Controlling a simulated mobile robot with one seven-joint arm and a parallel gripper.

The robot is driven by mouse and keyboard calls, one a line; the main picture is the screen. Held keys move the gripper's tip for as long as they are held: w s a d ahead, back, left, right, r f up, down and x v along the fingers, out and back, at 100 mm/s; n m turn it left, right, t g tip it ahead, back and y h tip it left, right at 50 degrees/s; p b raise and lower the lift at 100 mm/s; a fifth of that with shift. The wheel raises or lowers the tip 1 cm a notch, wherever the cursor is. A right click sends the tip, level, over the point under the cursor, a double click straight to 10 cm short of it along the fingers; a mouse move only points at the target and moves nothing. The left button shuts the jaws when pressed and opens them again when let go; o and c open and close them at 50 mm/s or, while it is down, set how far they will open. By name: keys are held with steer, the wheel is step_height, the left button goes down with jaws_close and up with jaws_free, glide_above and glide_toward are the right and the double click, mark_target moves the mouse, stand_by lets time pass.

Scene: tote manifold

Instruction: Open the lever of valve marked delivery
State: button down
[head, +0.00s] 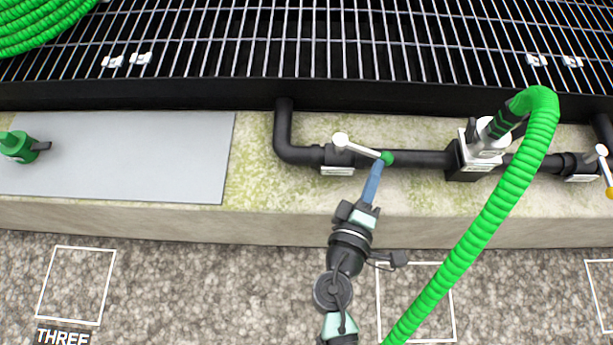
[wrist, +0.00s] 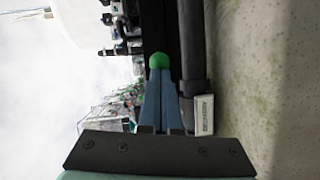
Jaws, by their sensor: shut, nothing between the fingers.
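A valve with a white lever (head: 362,151) and a green knob (head: 388,158) sits on the black pipe. Its lever points right, nearly along the pipe, slanting slightly toward me. A white label (head: 338,171) is below the valve; its text is too small to read. My gripper (head: 377,167) is shut and empty, its blue fingertips at the knob end of the lever. In the wrist view the green knob (wrist: 159,61) shows just beyond the closed fingers (wrist: 160,80); I cannot tell whether they touch. A second valve has a lever with a yellow knob (head: 610,193) at the far right.
A green hose (head: 500,200) rises from the floor to a white fitting (head: 488,140) right of my gripper. The black pipe (head: 420,159) runs along the concrete ledge (head: 250,215) below a metal grating. A grey plate (head: 140,150) with a green fitting (head: 18,147) lies left.

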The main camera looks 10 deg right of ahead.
mark_target(387, 161)
steer(key=shift+w+d, duration=0.55)
steer(key=shift+d, duration=0.2)
steer(key=shift+w+d, duration=0.5)
steer(key=shift+d, duration=0.2)
steer(key=shift+w+d+r+b, duration=0.15)
steer(key=shift+w+r+b, duration=0.05)
steer(key=shift+w+b, duration=0.1)
steer(key=shift+d, duration=0.1)
